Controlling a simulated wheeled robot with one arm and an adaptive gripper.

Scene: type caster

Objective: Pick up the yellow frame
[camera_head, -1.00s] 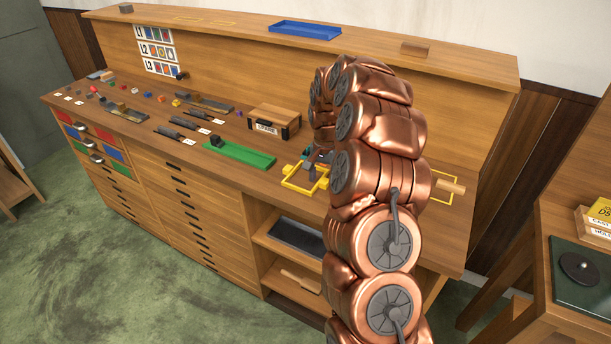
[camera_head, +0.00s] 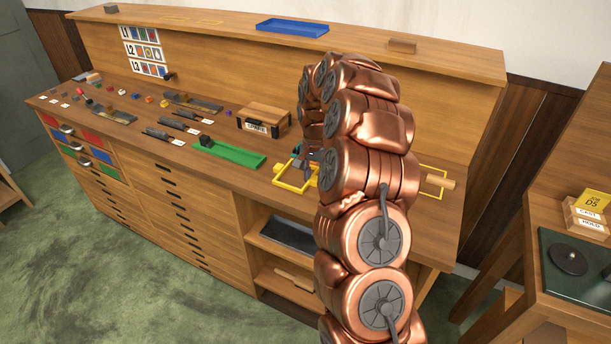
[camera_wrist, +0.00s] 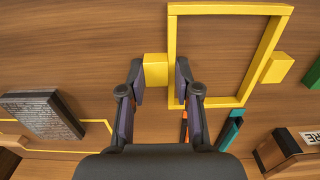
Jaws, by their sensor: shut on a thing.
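The yellow frame (camera_head: 292,186) is a rectangular outline at the front of the wooden bench, left of my arm in the head view. In the wrist view the frame (camera_wrist: 174,45) fills the upper right, with one yellow block tab (camera_wrist: 156,72) on its left side and another (camera_wrist: 277,67) on its right. My gripper (camera_wrist: 159,66) has its two dark fingers on either side of the left tab and is shut on it. My arm hides part of the frame in the head view. I cannot tell whether the frame touches the bench.
Teal (camera_wrist: 230,131) and orange (camera_wrist: 184,127) pieces lie close to the frame's near side. A dark textured block (camera_wrist: 42,115) lies to the left. A green tray (camera_head: 228,154) and a labelled wooden box (camera_head: 264,119) stand near. A blue tray (camera_head: 292,27) is on the upper shelf.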

